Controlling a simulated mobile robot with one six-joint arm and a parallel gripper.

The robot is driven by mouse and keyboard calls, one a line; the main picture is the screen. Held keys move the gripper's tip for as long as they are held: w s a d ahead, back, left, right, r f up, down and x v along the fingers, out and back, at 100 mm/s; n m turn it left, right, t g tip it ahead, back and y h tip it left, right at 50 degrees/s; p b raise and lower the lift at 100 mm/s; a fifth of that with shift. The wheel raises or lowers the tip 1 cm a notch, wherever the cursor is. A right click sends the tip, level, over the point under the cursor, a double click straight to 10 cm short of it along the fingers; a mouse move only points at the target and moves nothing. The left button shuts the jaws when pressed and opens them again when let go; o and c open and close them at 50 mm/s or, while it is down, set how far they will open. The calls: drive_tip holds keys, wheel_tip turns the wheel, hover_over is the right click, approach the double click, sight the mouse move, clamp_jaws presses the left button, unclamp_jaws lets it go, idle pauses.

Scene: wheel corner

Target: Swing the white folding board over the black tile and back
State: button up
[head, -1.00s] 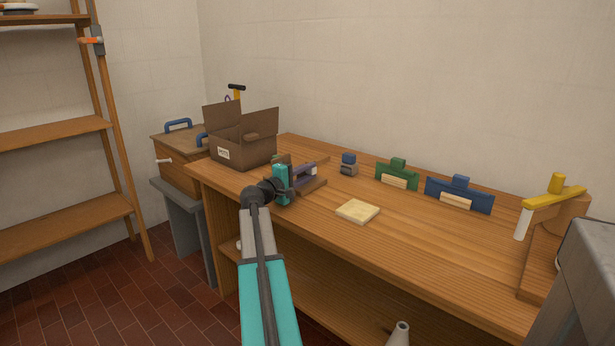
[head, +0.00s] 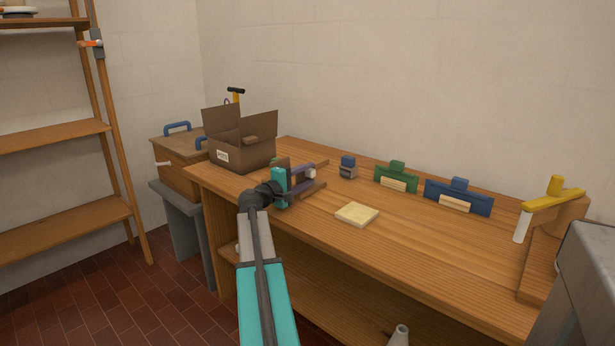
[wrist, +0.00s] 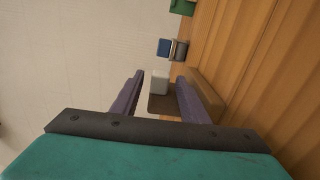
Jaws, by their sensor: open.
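My gripper (head: 306,177) is open over the back left part of the bench, beside a low brown wooden piece (head: 318,188). In the wrist view, its two purple fingers (wrist: 161,80) stand apart. A small whitish block (wrist: 160,82) shows between and beyond the fingertips, with a dark brown face (wrist: 162,104) below it. I cannot tell whether this block is part of the white folding board. No finger is clearly touching it. I cannot make out a black tile for sure; my gripper hides part of this spot in the head view.
An open cardboard box (head: 240,153) stands to the left. A small blue and grey item (head: 348,167), a green holder (head: 396,178) and a blue holder (head: 459,196) line the back. A cream square (head: 357,214) lies in front. A yellow-armed stand (head: 552,207) is at right.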

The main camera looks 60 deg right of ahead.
drive_tip(key=p+v, duration=0.1)
drive_tip(key=v, duration=1.2)
drive_tip(key=shift+a, duration=0.2)
